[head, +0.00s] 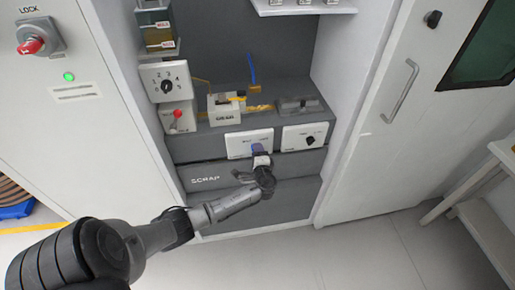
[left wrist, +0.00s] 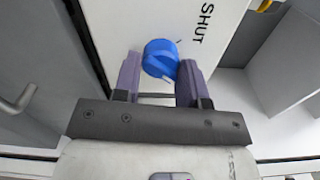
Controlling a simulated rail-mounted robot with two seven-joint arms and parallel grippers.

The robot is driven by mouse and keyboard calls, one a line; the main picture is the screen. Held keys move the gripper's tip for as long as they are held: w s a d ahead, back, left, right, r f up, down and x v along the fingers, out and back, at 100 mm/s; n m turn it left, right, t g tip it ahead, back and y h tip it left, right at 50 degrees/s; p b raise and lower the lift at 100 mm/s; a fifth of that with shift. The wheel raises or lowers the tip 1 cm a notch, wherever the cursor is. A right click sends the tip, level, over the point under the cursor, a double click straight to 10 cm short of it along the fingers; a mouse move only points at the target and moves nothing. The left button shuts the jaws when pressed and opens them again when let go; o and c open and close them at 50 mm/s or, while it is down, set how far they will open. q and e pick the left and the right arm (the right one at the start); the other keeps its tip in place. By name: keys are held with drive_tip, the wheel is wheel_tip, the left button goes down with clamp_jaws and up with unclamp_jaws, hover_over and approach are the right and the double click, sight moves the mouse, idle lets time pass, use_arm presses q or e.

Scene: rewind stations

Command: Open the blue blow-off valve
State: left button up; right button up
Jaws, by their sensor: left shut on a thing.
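The blue valve knob (left wrist: 160,58) sits on a white panel (left wrist: 188,18) with the word SHUT printed beside it, in the left wrist view. In the head view the knob (head: 257,147) shows as a small blue patch on the white panel at the front of the grey bench. My left gripper (head: 262,162) reaches it from the front. Its two fingers (left wrist: 160,82) stand on either side of the knob and are shut on it. The far side of the knob is hidden. My right gripper is not in view.
A white panel with a black knob (head: 309,141) is just right. A red-tipped switch (head: 177,115) and a numbered dial (head: 166,84) are at left. The SCRAP drawer (head: 205,179) lies below. Cabinet walls flank the bench; open floor (head: 330,250) is in front.

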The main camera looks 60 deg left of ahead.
use_arm(q)
drive_tip(key=shift+m+p, duration=0.35)
drive_tip(key=shift+m, duration=0.15)
idle(0.3)
drive_tip(key=o, duration=0.9)
drive_tip(key=p+v, duration=0.2)
drive_tip(key=v, duration=1.2)
drive_tip(key=shift+a, duration=0.1)
